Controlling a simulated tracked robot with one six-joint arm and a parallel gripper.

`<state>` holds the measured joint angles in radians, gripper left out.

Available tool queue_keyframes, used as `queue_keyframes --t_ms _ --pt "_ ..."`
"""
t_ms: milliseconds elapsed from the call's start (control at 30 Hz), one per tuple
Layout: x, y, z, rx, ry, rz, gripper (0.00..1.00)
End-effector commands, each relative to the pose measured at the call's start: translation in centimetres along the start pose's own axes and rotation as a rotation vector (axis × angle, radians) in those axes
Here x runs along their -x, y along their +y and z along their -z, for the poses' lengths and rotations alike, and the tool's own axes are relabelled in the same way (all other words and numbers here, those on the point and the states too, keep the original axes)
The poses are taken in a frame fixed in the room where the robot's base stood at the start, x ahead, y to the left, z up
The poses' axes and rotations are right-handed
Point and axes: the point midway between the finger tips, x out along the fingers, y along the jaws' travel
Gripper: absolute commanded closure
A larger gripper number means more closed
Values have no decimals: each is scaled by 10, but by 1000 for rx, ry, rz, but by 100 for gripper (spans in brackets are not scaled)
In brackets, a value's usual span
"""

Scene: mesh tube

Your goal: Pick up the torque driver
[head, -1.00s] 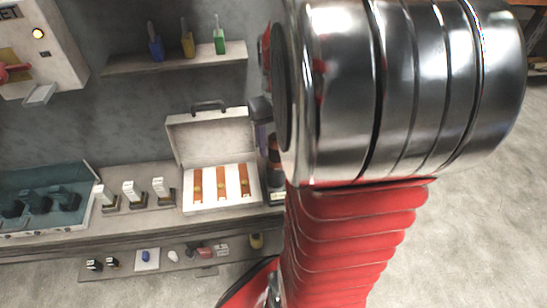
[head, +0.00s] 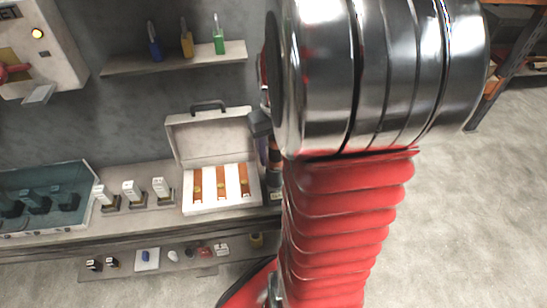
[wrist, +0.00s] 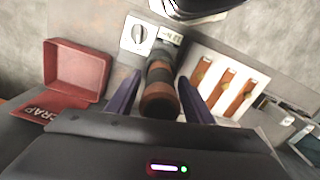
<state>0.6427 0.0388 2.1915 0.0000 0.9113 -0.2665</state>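The likely torque driver (wrist: 160,85), an upright-looking cylinder with black and orange-brown bands, sits between my fingers in the wrist view. In the head view a sliver of it (head: 275,156) shows beside the open case, mostly hidden by my arm. My gripper (wrist: 158,98) is open, with one dark purple finger on each side of the driver and a visible gap to each. In the head view its dark body and one finger (head: 262,140) show just left of the driver.
An open white case (head: 222,199) with orange-brown strips stands close to the driver. The wrist view shows a red scrap box (wrist: 78,72) at left and a white dial panel (wrist: 138,34) beyond the driver. A lower shelf (head: 190,262) holds small items.

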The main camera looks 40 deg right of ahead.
Motion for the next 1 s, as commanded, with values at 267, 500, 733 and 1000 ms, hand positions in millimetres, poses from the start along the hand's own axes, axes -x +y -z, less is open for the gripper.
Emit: queue_keyframes --t_ms 267,500,733,1000 --pt "0 0 0 0 0 0 73" --pt "0 0 0 0 0 0 90" --pt "0 0 0 0 1 0 95" --pt "11 0 1 1 4 -1 95"
